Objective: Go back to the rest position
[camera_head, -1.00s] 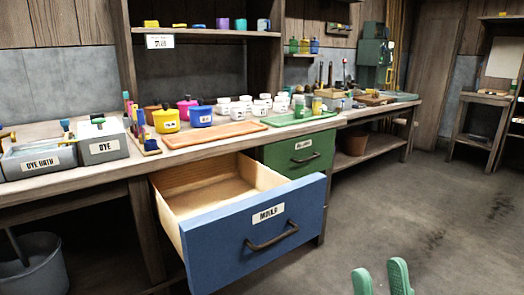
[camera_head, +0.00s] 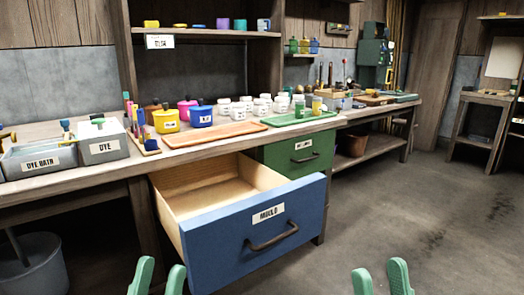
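My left gripper (camera_head: 158,277) shows at the bottom edge of the head view, left of centre, its two green fingertips apart with nothing between them. My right gripper (camera_head: 381,277) shows at the bottom edge, right of centre, also with its green fingertips apart and empty. Both are in front of the blue drawer (camera_head: 232,262), which is pulled out of the bench and looks empty inside. The rest of both grippers and my arms are below the picture.
A green drawer (camera_head: 285,161) beside the blue one is shut. The workbench (camera_head: 70,191) carries dye boxes (camera_head: 101,148), colored pots (camera_head: 166,121), white jars (camera_head: 247,103), an orange tray (camera_head: 214,134) and a green tray (camera_head: 300,117). A grey bucket (camera_head: 36,262) stands at lower left. The floor at right is clear.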

